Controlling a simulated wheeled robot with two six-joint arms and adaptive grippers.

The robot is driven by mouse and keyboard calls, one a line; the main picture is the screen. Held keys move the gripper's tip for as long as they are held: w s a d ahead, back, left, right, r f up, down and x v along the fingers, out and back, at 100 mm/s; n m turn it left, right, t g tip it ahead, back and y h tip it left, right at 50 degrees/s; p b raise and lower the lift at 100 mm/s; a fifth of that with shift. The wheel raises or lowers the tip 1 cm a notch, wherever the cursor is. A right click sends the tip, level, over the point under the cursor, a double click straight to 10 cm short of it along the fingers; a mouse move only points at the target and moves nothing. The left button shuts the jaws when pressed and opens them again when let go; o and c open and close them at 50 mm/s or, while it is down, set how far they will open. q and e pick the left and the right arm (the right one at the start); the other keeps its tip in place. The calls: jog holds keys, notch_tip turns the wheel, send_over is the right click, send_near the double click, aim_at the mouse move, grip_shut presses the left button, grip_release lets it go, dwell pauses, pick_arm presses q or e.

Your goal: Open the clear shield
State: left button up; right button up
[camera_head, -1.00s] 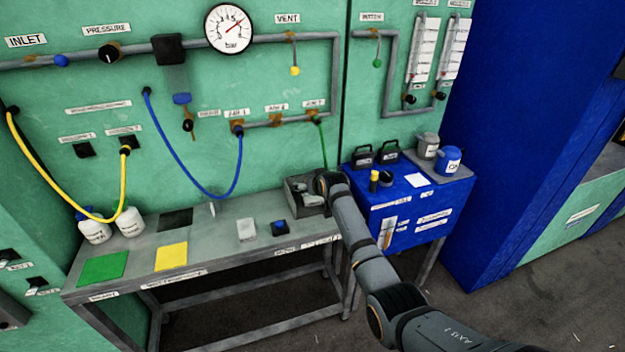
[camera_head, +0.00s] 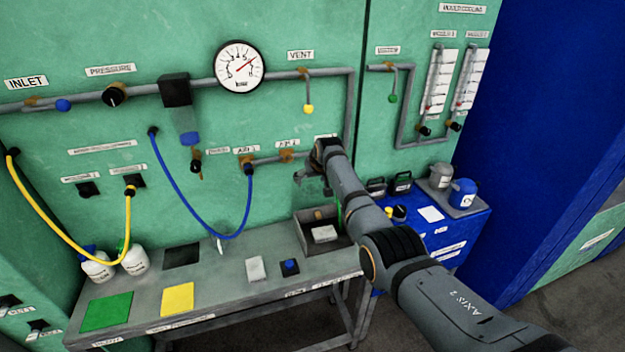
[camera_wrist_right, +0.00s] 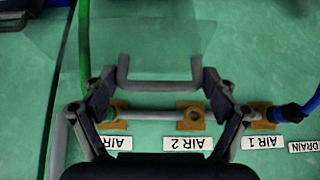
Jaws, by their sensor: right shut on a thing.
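A grey U-shaped handle (camera_wrist_right: 160,84) shows in the right wrist view, in front of the green wall panel. My right gripper (camera_wrist_right: 160,88) is shut on this handle, one finger at each end of its bar. In the head view my right gripper (camera_head: 312,178) is up at the wall near the AIR labels, small and partly hidden by my own arm. My left gripper is in neither view.
A green hose (camera_wrist_right: 84,50) runs beside the left finger in the wrist view, and a blue hose (camera_wrist_right: 290,113) lies right. Below the gripper stands a bench (camera_head: 225,262) with a grey open box (camera_head: 299,226). A blue cabinet (camera_head: 455,228) stands right of it.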

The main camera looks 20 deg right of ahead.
pick_arm(q)
jog(key=shift+w+r, duration=0.15)
jog(key=shift+w, duration=0.25)
pick_arm(e)
jog(key=shift+w+r, duration=0.45)
jog(key=shift+w, duration=0.15)
jog(key=o, duration=1.5)
jog(key=shift+c, duration=0.2)
jog(key=shift+f, duration=0.1)
pick_arm(q)
jog(key=shift+s+a, duration=0.15)
pick_arm(e)
jog(key=shift+s, duration=0.1)
jog(key=v, duration=1.2)
